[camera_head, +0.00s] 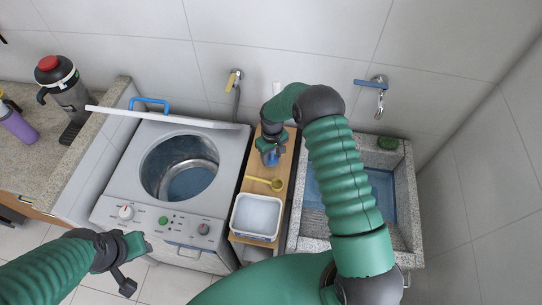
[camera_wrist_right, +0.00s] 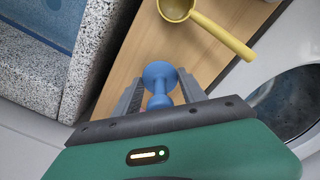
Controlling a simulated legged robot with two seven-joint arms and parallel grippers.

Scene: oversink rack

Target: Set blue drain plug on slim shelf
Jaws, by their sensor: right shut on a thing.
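The blue drain plug (camera_wrist_right: 159,82) is between the fingers of my right gripper (camera_wrist_right: 160,98), which is shut on it. In the head view the plug (camera_head: 271,157) is a small blue shape under my right gripper (camera_head: 270,150), over the far part of the slim shelf. The slim shelf (camera_head: 248,200) is a narrow wooden board between the washing machine and the sink; it also shows in the wrist view (camera_wrist_right: 130,60). I cannot tell whether the plug touches the board. My left gripper (camera_head: 130,262) is low at the left, in front of the washing machine, away from the shelf; its opening is unclear.
A yellow ladle (camera_head: 265,183) and a white tub (camera_head: 257,217) stand on the shelf nearer me. The top-loading washer (camera_head: 130,180) is open at the left. The stone sink (camera_head: 402,200) is at the right, with a green object (camera_head: 388,143) on its back rim.

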